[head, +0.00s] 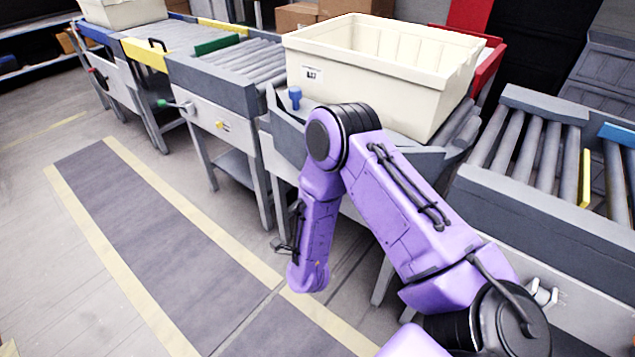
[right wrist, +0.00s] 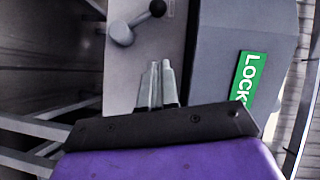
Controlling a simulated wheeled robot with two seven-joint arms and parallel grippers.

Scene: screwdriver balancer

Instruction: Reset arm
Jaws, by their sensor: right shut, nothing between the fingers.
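My right arm, purple with black joints, reaches over the floor in front of the conveyor in the head view, its forearm hanging down. My right gripper (right wrist: 160,72) shows in the right wrist view, with its two grey fingers shut together and nothing between them. A green label reading "LOCK" (right wrist: 246,78), partly cut by the gripper body, is on the grey housing to the right. Whether the fingertips touch the panel cannot be told. My left gripper is not in view.
A cream bin (head: 375,85) sits on the middle conveyor section, behind my right arm. A blue knob (head: 295,97) stands at its front left. Roller conveyors (head: 520,140) continue right and left. Another cream bin (head: 125,12) is far left. The floor (head: 60,270) at left is clear.

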